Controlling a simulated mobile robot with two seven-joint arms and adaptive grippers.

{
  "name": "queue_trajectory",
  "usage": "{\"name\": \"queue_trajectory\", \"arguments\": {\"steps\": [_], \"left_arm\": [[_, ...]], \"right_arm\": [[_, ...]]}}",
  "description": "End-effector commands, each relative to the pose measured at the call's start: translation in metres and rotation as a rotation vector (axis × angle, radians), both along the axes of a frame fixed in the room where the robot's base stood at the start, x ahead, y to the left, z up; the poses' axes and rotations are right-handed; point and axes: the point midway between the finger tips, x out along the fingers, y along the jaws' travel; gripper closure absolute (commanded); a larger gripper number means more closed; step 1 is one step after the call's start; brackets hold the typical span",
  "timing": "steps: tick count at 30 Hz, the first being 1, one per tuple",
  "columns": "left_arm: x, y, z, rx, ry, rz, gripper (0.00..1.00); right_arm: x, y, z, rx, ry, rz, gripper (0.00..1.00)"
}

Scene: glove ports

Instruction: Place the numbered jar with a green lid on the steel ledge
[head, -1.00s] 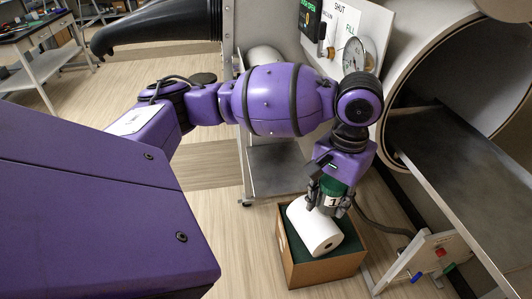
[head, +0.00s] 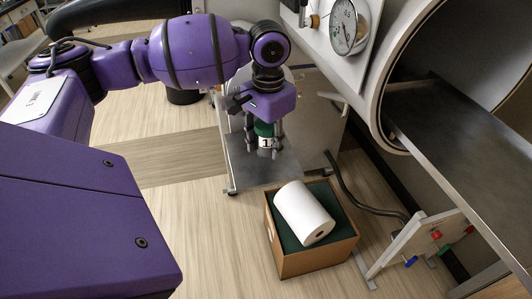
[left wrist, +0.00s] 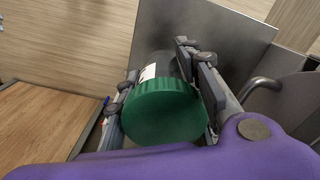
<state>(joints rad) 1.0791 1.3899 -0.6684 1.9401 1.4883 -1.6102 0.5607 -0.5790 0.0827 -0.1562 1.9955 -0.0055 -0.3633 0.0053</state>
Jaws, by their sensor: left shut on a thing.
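The jar (head: 265,141) has a green lid and a white label with a number that looks like 1. My left gripper (head: 264,143) is shut on it, with the fingers on both sides and pointing down. The left wrist view shows the green lid (left wrist: 165,111) between the two fingers (left wrist: 160,95). The steel ledge (head: 240,172), a low grey plate at the foot of the cabinet, lies under or behind the jar; it also shows in the left wrist view (left wrist: 235,45). The gap between jar and ledge cannot be judged. My right gripper is out of view.
A cardboard box (head: 308,263) with a white roll (head: 304,212) on its green lining stands in front of the ledge. At right, a metal tray (head: 465,135) sticks out of a large round port (head: 384,80). A hose (head: 362,195) runs along the floor.

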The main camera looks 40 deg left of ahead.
Motion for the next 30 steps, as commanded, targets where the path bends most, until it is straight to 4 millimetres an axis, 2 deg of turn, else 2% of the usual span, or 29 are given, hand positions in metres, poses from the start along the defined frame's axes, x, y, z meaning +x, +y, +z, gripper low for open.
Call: {"name": "queue_trajectory", "arguments": {"steps": [3, 10, 16, 28, 29, 30], "left_arm": [[0.007, 0.009, -0.013, 0.001, 0.000, 0.001, 0.92], [0.012, 0.017, -0.025, 0.001, 0.000, 0.002, 0.92], [0.013, 0.018, -0.054, 0.000, 0.000, 0.000, 0.92], [0.014, 0.018, -0.059, 0.000, -0.003, 0.000, 0.92], [0.014, 0.018, -0.059, 0.001, -0.003, 0.000, 0.64], [0.014, 0.018, -0.060, 0.001, -0.003, 0.000, 0.58]], "right_arm": [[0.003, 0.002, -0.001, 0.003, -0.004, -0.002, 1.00], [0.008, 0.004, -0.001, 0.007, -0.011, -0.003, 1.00], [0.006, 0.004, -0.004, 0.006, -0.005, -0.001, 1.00], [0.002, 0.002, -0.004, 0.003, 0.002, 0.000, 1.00], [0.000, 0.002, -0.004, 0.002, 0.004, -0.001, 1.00], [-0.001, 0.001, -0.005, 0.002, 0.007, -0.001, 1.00]]}}
